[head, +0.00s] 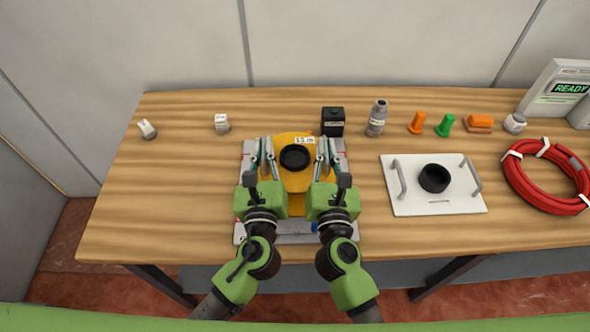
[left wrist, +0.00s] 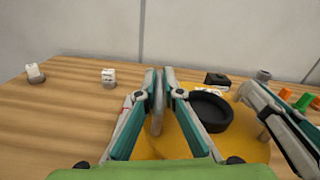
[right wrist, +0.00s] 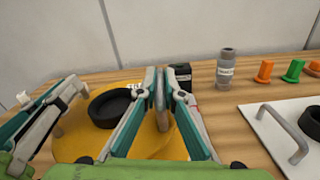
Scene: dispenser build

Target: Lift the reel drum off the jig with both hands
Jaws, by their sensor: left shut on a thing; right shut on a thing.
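The reel drum (head: 296,184) is a yellow disc with a black round hub (head: 295,157) and a white label at its far edge. It is on or just above the pale jig plate (head: 295,240); any gap is hidden. My left gripper (head: 265,148) is shut on an upright handle of the drum at its left side; the handle shows in the left wrist view (left wrist: 157,118). My right gripper (head: 324,148) is shut on the matching handle at the right side, seen in the right wrist view (right wrist: 163,118). My grippers and arms cover parts of the drum and jig.
A white plate (head: 410,203) with two handles and a black ring stands to the right, beside a red hose coil (head: 543,195). A black box (head: 332,122), grey bottle (head: 377,118) and coloured pegs line the back. Two white blocks (head: 222,123) sit left. The table's left is mostly clear.

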